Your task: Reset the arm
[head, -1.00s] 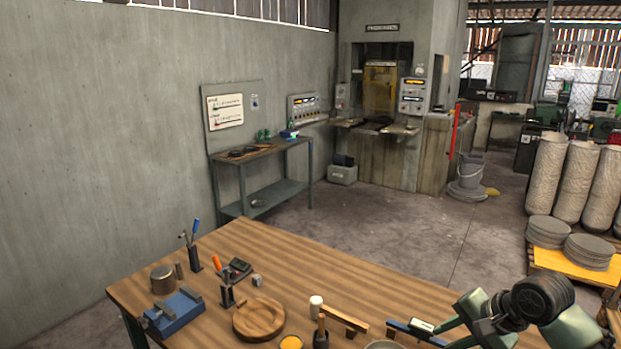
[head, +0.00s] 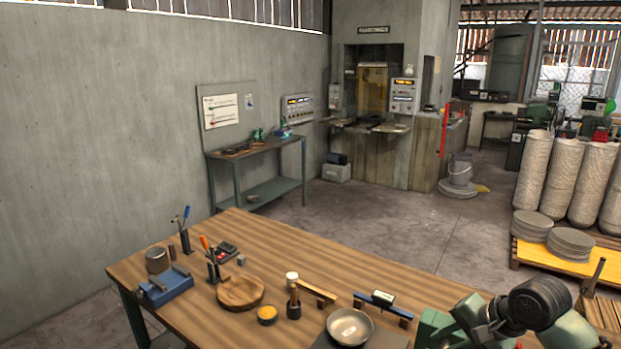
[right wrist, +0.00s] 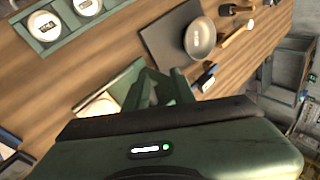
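A grey metal bowl (head: 350,328) rests on a dark square mat (head: 322,342) at the front of the wooden table; the right wrist view also shows the bowl (right wrist: 200,38) and mat (right wrist: 166,42). My right arm is at the lower right of the head view, to the right of the bowl. In the right wrist view my right gripper (right wrist: 160,88) has its green fingers apart, with nothing seen between them. It is clear of the bowl. My left gripper is not in view.
The table (head: 400,292) holds a round wooden board (head: 240,291), a blue vise-like block (head: 165,287), a mallet (head: 294,300), a yellow-topped tin (head: 267,314) and a level-like tool (head: 383,300). The right wrist view shows a green tray (right wrist: 62,35) with round white-faced gauges.

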